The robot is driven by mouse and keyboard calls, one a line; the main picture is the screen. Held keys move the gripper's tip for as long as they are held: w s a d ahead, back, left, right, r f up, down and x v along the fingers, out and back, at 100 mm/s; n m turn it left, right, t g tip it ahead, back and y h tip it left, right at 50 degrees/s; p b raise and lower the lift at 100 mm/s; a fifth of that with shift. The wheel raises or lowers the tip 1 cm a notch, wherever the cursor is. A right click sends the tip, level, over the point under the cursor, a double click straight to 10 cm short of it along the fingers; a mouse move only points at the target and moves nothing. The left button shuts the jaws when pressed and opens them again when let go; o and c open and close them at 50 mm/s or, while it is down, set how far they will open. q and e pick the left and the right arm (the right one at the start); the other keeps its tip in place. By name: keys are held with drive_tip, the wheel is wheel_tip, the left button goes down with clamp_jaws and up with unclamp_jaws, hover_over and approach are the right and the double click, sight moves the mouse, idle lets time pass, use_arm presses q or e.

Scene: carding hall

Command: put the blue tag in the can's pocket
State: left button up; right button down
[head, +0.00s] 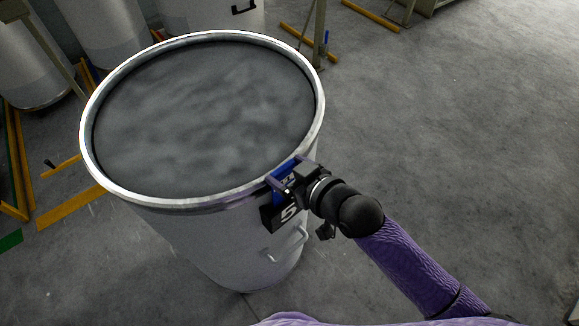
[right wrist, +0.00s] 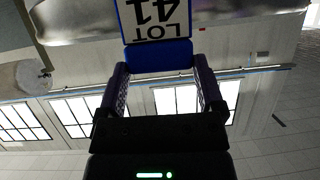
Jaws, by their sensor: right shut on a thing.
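A large pale grey can (head: 215,245) with a shiny metal rim stands in the head view, filled almost to the rim with grey fibre. A black pocket (head: 270,219) marked with a white 5 is on its near right side, below the rim. My right gripper (head: 284,184) is at the rim just above the pocket, shut on the blue tag (head: 287,171). In the right wrist view the tag (right wrist: 158,54) sits between the fingers, its white face reading LOT 41 upside down. Its far end is out of frame, and I cannot tell whether it touches the pocket. My left gripper is not in view.
A metal handle (head: 287,244) sticks out of the can below the pocket. Other pale cans (head: 105,35) stand behind at the upper left. Yellow floor bars (head: 70,207) lie at the left. The grey floor (head: 460,140) at the right is clear.

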unclamp_jaws()
drive_tip(key=p+v, duration=0.1)
drive_tip(key=v, duration=0.9)
